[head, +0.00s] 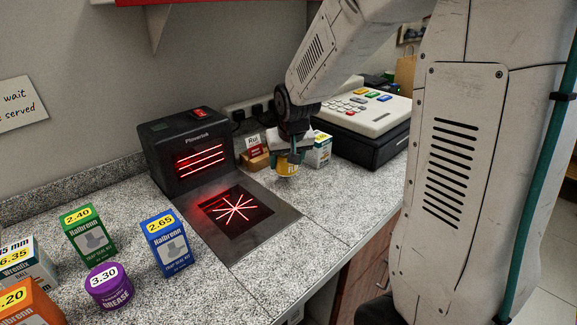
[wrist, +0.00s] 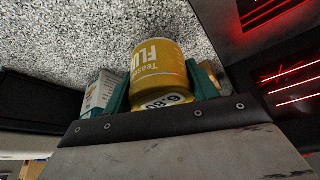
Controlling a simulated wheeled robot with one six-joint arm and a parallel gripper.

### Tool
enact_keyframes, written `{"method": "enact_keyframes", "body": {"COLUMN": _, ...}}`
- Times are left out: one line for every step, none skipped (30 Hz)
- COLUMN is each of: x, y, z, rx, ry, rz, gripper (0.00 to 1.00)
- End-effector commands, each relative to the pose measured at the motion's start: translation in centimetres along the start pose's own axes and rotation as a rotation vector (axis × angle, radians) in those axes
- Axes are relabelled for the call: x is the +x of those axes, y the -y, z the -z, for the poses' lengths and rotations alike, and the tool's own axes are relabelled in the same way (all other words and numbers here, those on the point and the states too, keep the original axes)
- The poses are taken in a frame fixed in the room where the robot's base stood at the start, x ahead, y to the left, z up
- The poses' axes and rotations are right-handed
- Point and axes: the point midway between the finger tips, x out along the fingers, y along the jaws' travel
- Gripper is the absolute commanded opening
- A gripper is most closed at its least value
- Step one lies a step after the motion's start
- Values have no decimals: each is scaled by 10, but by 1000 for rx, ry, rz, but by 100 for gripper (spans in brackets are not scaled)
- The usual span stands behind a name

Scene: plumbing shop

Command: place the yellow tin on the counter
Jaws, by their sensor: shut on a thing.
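The yellow tin (head: 287,167) is held between the teal fingers of my gripper (head: 288,154), over the speckled counter (head: 330,199) just right of the scanner plate. I cannot tell whether the tin's base touches the counter. The counter (wrist: 60,35) fills the upper part of the wrist view.
A black scanner (head: 188,150) with a glowing plate stands left of the tin. A white and green box (head: 319,150) and a cash register (head: 360,110) are close on the right. Green (head: 88,232), blue (head: 167,242) and purple (head: 108,286) goods stand front left.

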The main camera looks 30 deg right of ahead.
Motion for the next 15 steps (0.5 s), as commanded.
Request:
{"method": "enact_keyframes", "body": {"x": 4, "y": -3, "z": 7, "rx": 1, "ry": 0, "rz": 0, "gripper": 27}}
{"method": "enact_keyframes", "body": {"x": 5, "y": -4, "z": 9, "rx": 1, "ry": 0, "rz": 0, "gripper": 27}}
{"method": "enact_keyframes", "body": {"x": 7, "y": -5, "z": 12, "rx": 1, "ry": 1, "rz": 0, "gripper": 27}}
{"method": "enact_keyframes", "body": {"x": 7, "y": -6, "z": 14, "rx": 1, "ry": 1, "rz": 0, "gripper": 27}}
{"method": "enact_keyframes", "body": {"x": 8, "y": -7, "z": 15, "rx": 1, "ry": 0, "rz": 0, "gripper": 27}}
{"method": "enact_keyframes", "body": {"x": 9, "y": -7, "z": 17, "rx": 1, "ry": 0, "rz": 0, "gripper": 27}}
{"method": "enact_keyframes", "body": {"x": 10, "y": -8, "z": 18, "rx": 1, "ry": 0, "rz": 0, "gripper": 27}}
{"method": "enact_keyframes", "body": {"x": 11, "y": -9, "z": 20, "rx": 1, "ry": 0, "rz": 0, "gripper": 27}}
{"method": "enact_keyframes", "body": {"x": 13, "y": -11, "z": 24, "rx": 1, "ry": 1, "rz": 0, "gripper": 27}}
{"method": "enact_keyframes", "body": {"x": 17, "y": -11, "z": 21, "rx": -1, "ry": 3, "rz": 0, "gripper": 27}}
{"method": "enact_keyframes", "body": {"x": 22, "y": -10, "z": 18, "rx": -1, "ry": 4, "rz": 0, "gripper": 27}}
{"method": "enact_keyframes", "body": {"x": 28, "y": -10, "z": 15, "rx": -1, "ry": 4, "rz": 0, "gripper": 27}}
{"method": "enact_keyframes", "body": {"x": 32, "y": -10, "z": 14, "rx": -1, "ry": 3, "rz": 0, "gripper": 27}}
{"method": "enact_keyframes", "body": {"x": 37, "y": -10, "z": 12, "rx": -1, "ry": 4, "rz": 0, "gripper": 27}}
{"method": "enact_keyframes", "body": {"x": 41, "y": -10, "z": 10, "rx": 0, "ry": 3, "rz": 0, "gripper": 27}}
